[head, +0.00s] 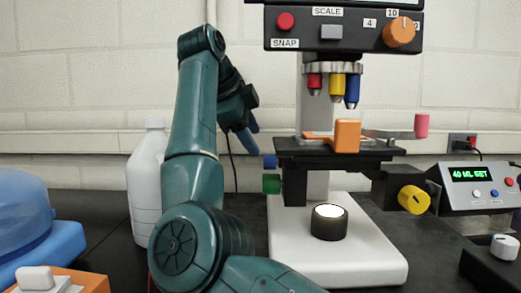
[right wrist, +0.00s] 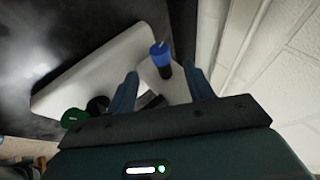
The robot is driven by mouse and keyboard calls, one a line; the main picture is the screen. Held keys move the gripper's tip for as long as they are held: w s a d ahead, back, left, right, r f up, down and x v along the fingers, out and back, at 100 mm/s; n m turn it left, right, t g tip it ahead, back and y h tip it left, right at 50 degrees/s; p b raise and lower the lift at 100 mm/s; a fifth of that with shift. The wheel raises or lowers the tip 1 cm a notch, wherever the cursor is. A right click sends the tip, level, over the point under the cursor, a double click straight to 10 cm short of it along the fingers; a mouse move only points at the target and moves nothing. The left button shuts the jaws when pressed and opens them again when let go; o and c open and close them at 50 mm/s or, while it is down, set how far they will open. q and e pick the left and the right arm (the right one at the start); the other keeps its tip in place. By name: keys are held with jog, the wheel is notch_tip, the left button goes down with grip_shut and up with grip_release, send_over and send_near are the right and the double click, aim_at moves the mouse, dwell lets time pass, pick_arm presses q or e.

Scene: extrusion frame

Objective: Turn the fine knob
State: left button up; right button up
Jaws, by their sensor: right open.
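The microscope (head: 335,240) stands on the dark bench with a white base. A blue knob (head: 269,161) and a green knob (head: 271,183) stick out on its left side, and a yellow knob (head: 413,199) on its right. No readable label marks which is the fine knob. My right gripper (head: 251,140) is left of the blue knob and a little above it. In the right wrist view my right gripper (right wrist: 161,72) is open and empty. The blue knob (right wrist: 160,55) shows between and beyond its fingertips, and the green knob (right wrist: 74,117) lies lower left. My left gripper is not in view.
An orange block (head: 347,136) stands on the stage. A white bottle (head: 147,183) is behind my arm, and a blue dome (head: 20,205) is at far left. A display box (head: 475,187) is at right. The brick wall is close behind.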

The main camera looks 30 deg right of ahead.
jog(key=v, duration=0.6)
jog(key=shift+p, duration=0.3)
jog(key=shift+c, duration=0.4)
dwell(2.8)
